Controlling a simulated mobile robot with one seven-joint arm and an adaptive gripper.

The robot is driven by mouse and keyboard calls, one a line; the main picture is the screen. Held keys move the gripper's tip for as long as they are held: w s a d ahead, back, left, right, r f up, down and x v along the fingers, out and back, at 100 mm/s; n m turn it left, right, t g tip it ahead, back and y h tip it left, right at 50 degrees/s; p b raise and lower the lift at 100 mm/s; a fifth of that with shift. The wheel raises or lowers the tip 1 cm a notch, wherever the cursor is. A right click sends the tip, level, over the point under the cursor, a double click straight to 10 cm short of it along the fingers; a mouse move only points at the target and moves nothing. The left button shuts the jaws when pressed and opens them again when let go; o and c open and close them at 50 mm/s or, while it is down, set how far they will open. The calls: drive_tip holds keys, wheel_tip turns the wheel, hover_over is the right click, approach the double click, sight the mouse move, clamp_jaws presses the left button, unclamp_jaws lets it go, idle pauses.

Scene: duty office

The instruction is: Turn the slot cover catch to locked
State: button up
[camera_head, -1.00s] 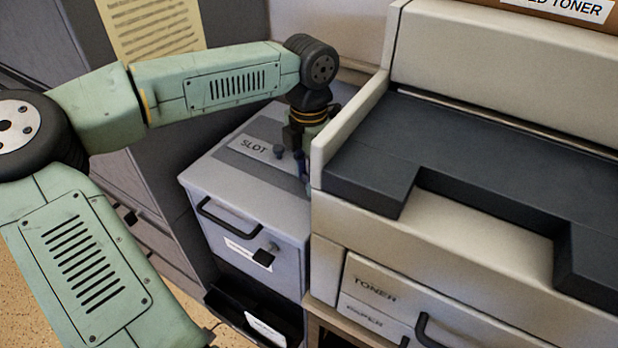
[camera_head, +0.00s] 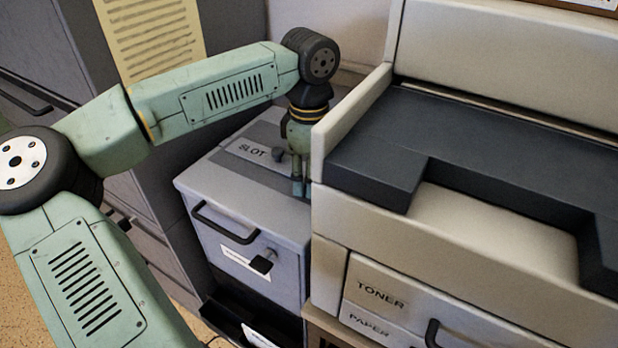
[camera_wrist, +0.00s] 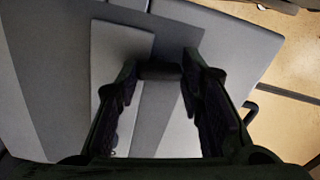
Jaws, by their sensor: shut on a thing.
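My gripper (camera_head: 299,188) points down at the right part of this top, close to the printer's side. In the wrist view my gripper (camera_wrist: 160,72) has its two fingers at either end of a short dark bar, seemingly the slot cover catch (camera_wrist: 158,71). The fingers hide the catch in the head view, and its locked or unlocked marking cannot be read. A small dark knob (camera_head: 278,154) stands left of the gripper.
The printer (camera_head: 335,150) rises close on the gripper's right. The box front has a black handle (camera_head: 224,224) and a black lever (camera_head: 262,263). An open dark tray (camera_head: 235,318) sits below. A grey cabinet (camera_head: 40,60) with a yellow notice (camera_head: 150,38) stands behind my arm.

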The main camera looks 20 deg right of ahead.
drive_tip(key=shift+m, duration=1.3)
drive_tip(key=o, duration=1.2)
drive_tip(key=shift+c, duration=0.2)
drive_tip(key=shift+r, duration=0.1)
wheel_tip(320, 180, up, 12)
